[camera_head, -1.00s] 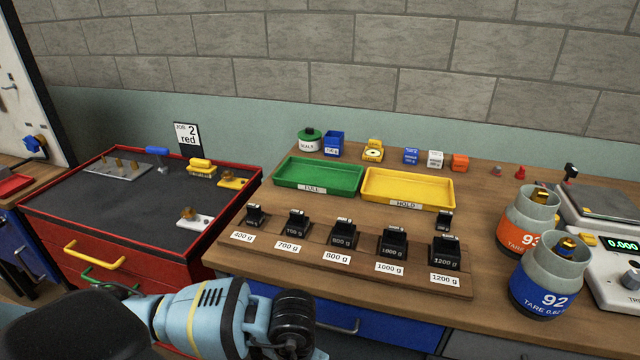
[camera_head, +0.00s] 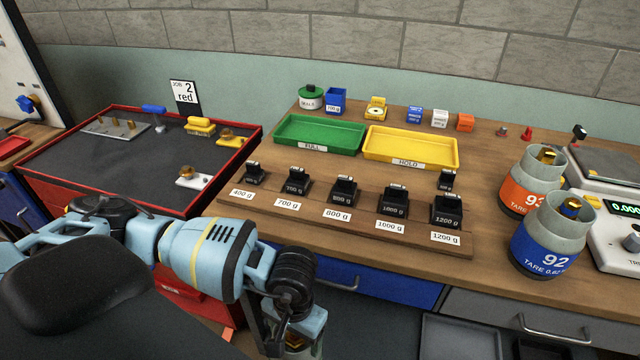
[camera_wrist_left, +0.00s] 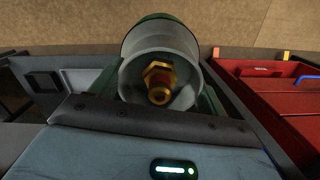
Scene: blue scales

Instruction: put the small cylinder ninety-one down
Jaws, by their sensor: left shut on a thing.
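My left gripper (camera_head: 290,342) is low at the bottom edge of the head view, in front of the workbench's blue drawer. It is shut on a small cylinder (camera_head: 310,349), of which only a little shows there. In the left wrist view the cylinder (camera_wrist_left: 191,73) has a grey collar, a brass valve inside it and a green body behind. Its number is hidden. Cylinder 92 (camera_head: 541,259), blue, and the orange cylinder (camera_head: 519,195) stand upright on the right of the bench. My right gripper is not in view.
Black weights stand in a row on a wooden step (camera_head: 345,232). A green FULL tray (camera_head: 320,137) and a yellow HOLD tray (camera_head: 411,148) are empty behind. A scale (camera_head: 611,240) stands at far right. A red-edged cabinet top (camera_head: 130,165) is at left. Bare bench lies right of the step.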

